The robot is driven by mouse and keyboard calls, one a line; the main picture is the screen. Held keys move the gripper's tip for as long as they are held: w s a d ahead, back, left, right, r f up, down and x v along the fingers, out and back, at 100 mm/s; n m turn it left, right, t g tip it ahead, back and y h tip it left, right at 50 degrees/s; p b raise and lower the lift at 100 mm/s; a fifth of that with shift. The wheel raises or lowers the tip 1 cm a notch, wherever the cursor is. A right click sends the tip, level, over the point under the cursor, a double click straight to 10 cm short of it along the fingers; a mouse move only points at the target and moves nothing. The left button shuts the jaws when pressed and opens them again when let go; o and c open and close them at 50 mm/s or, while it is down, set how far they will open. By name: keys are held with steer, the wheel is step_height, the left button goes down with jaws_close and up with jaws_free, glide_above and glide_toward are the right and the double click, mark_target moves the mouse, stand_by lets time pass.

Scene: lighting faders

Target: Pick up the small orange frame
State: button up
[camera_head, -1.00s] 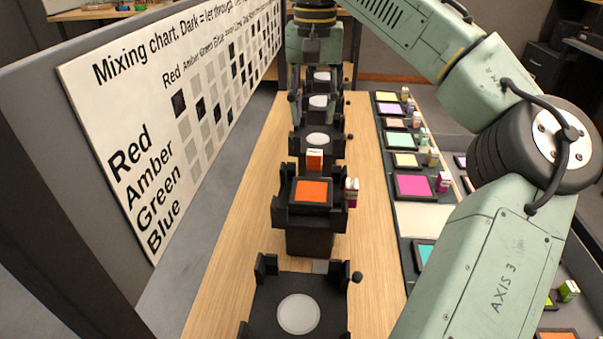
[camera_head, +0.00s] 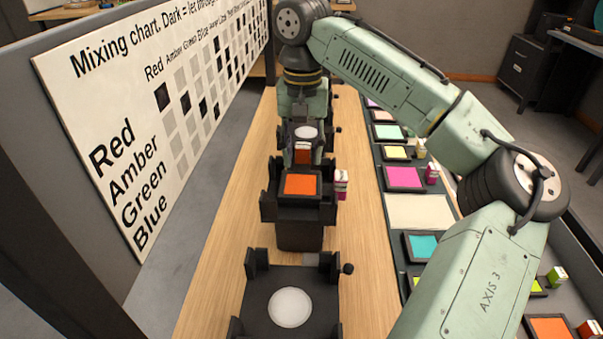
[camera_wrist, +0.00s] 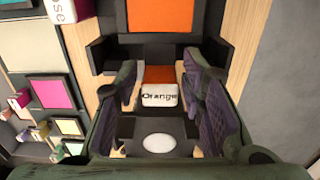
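The small orange frame (camera_head: 301,185) is a dark square frame around an orange sheet. It sits in a black holder (camera_head: 267,206) on the wooden table. Its upright tag (camera_head: 303,152) is orange and white. In the wrist view the orange sheet (camera_wrist: 160,15) is at the top, cut by the edge. The tag, lettered "Orange" (camera_wrist: 160,97), shows between my fingers. My gripper (camera_wrist: 160,88) is open, with a finger on each side of the tag; I cannot tell whether either touches it. In the head view the fingers are mostly hidden behind my wrist and the tag.
A magenta-and-white tag (camera_head: 341,184) stands just right of the orange frame. An empty holder with a pale disc (camera_head: 290,307) is nearer me. Framed coloured sheets lie on the rack (camera_head: 420,212) at the right. The mixing chart board (camera_head: 110,130) stands along the left.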

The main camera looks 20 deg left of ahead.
steer(key=shift+c, duration=0.6)
jaws_close()
steer(key=shift+r, duration=0.15)
step_height(320, 180, up, 18)
steer(key=p, duration=0.3)
steer(key=shift+p, duration=0.3)
